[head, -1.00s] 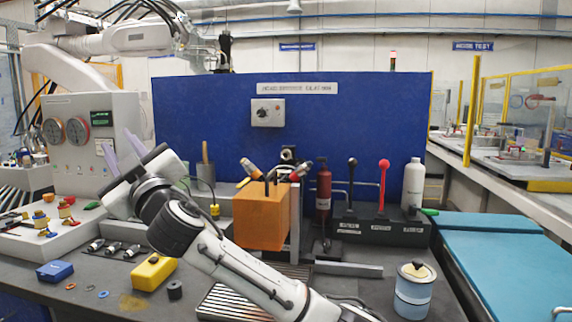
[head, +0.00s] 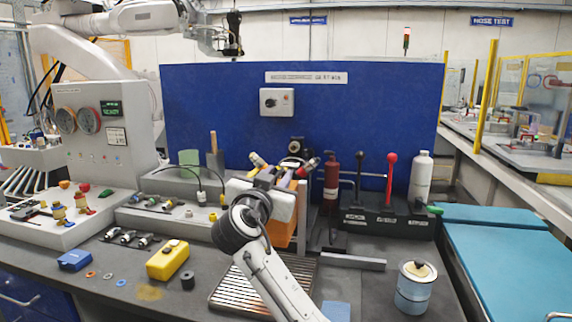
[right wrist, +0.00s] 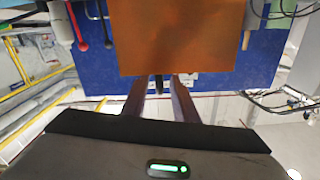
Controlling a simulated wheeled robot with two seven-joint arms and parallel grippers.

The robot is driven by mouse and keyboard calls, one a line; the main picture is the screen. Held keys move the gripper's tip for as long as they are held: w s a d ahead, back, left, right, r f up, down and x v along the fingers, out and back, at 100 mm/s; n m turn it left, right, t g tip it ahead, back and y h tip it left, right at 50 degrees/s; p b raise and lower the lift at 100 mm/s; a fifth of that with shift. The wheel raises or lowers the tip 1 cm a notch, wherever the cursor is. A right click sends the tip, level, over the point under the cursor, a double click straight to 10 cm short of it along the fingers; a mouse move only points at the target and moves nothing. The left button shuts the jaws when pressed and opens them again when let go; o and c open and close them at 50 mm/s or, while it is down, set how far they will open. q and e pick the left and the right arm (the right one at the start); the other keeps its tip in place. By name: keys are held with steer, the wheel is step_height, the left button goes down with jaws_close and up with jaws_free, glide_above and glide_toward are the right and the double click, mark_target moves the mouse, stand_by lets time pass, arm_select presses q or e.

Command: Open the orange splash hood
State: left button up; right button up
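The orange splash hood (head: 283,238) stands on the bench in the head view, mostly hidden behind my right wrist. In the right wrist view its orange panel (right wrist: 178,35) fills the top middle. A small dark handle (right wrist: 158,84) sticks out from the panel's edge. My right gripper (head: 276,178) is over the top of the hood. In the right wrist view the gripper (right wrist: 158,92) is open, with one finger on each side of the handle and gaps visible.
A red bottle (head: 332,180), a black lever box (head: 385,220) and a white bottle (head: 421,180) stand right of the hood. A blue panel (head: 370,110) rises behind. A yellow case (head: 167,262) and a blue-white can (head: 413,290) are on the front bench.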

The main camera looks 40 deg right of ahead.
mark_target(283, 168)
steer(key=p+x, duration=0.1)
steer(key=x, duration=0.5)
steer(key=shift+w+d, duration=0.1)
steer(key=shift+c, duration=0.4)
jaws_close()
